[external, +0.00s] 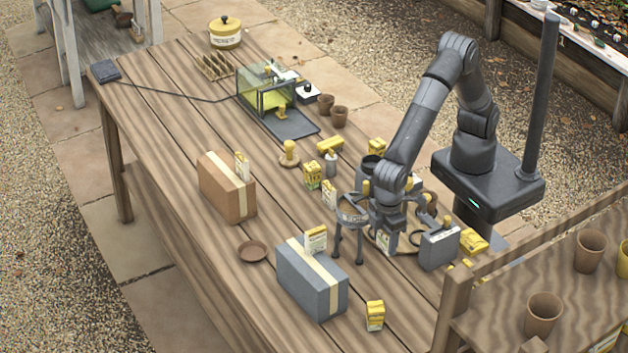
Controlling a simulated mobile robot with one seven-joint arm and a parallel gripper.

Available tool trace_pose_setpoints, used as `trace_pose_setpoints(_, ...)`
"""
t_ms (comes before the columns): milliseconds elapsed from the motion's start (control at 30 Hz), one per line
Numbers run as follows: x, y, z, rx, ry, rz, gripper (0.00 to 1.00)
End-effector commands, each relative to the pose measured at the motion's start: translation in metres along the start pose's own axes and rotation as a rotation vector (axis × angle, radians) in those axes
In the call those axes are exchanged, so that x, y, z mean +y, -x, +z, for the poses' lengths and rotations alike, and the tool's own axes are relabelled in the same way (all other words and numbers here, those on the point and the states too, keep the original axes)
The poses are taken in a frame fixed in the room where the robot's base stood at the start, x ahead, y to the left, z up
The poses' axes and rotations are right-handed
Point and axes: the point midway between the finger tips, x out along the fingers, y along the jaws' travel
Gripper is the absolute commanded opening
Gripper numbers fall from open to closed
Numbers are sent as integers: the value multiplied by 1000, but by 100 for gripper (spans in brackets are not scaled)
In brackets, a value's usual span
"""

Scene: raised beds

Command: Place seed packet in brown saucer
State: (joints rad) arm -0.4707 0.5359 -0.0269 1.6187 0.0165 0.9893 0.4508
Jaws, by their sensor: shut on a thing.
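The brown saucer (253,251) lies empty on the table, between a brown box and a grey box. My gripper (386,238) points down low over the right part of the table, to the right of the saucer and well apart from it. It is shut on what looks like a white and yellow seed packet (383,242), partly hidden by the gripper and the things around it. Similar packets stand by the brown box (242,166), by the grey box (316,240) and at the front (375,315).
The brown box (226,188) and the grey box (312,280) flank the saucer. A ring stand (350,216) is close left of my gripper, and a grey container (439,247) is close right. A glass tank (266,90) stands farther back. The table's left side is mostly clear.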

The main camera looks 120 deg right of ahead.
Motion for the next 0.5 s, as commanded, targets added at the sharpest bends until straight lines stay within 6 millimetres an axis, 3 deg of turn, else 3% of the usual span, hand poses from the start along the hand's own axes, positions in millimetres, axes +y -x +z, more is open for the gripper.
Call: trace_pose_setpoints(500, 1, 131, -3, 5, 0, -2, 31)
